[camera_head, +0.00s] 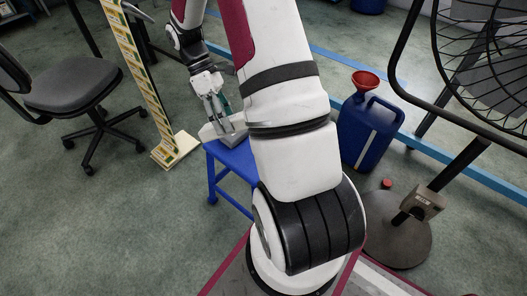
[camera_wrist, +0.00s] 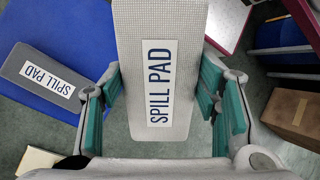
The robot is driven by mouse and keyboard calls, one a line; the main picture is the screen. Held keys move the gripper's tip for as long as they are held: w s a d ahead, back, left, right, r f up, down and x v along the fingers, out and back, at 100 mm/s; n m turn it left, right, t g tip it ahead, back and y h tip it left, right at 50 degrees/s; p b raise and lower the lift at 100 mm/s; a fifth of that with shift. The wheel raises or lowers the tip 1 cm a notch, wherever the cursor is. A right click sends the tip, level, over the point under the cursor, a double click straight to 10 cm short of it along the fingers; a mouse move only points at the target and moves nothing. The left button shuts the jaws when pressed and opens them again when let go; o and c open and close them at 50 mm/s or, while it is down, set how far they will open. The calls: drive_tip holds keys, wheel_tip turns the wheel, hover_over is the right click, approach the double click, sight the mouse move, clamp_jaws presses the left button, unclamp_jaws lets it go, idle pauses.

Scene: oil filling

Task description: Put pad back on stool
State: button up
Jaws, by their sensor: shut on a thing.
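My gripper (camera_wrist: 160,90) is shut on a light grey pad (camera_wrist: 158,25) labelled "SPILL PAD", its green-lined fingers on either side of it. The blue stool (camera_wrist: 75,25) is at the left in the wrist view, with a darker grey pad (camera_wrist: 38,69), also labelled "SPILL PAD", lying on its top. The held pad is beside and partly across the stool's edge in that view; its height above the stool is unclear. In the head view my gripper (camera_head: 218,108) is over the blue stool (camera_head: 218,150), partly hidden by my arm. A grey pad (camera_head: 233,139) shows on the stool there.
A blue can (camera_head: 368,135) with a red funnel (camera_head: 366,80) stands right of the stool. A yellow-marked post (camera_head: 140,75) and an office chair (camera_head: 70,90) are at left. A large fan (camera_head: 490,70) stands at right. A brown box (camera_wrist: 293,112) shows in the wrist view.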

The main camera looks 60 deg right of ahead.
drive_tip(key=s+d+f+n+t, duration=0.2)
drive_tip(key=s+d+f+n, duration=0.2)
drive_tip(key=s, duration=0.3)
drive_tip(key=s+d+f+n+t+h, duration=0.1)
drive_tip(key=s+d+f+n+t, duration=0.15)
drive_tip(key=s+d+f, duration=0.35)
drive_tip(key=s+d+f+n+t, duration=0.2)
drive_tip(key=s+d+f+n, duration=0.1)
drive_tip(key=s+n, duration=0.3)
drive_tip(key=shift+m, duration=0.65)
drive_tip(key=w+b, duration=0.1)
drive_tip(key=w, duration=0.3)
drive_tip(key=w+f+b, duration=0.1)
drive_tip(key=w+b, duration=0.1)
drive_tip(key=w, duration=0.3)
drive_tip(key=w+b, duration=0.1)
drive_tip(key=w, duration=0.4)
drive_tip(key=shift+a+f, duration=0.25)
drive_tip(key=shift+f, duration=0.05)
drive_tip(key=shift+w+f+b, duration=0.15)
drive_tip(key=shift+f+b, duration=1.4)
drive_tip(key=shift+f, duration=0.2)
drive_tip(key=shift+c, duration=0.4)
drive_tip(key=o, duration=1.1)
drive_tip(key=shift+r, duration=0.1)
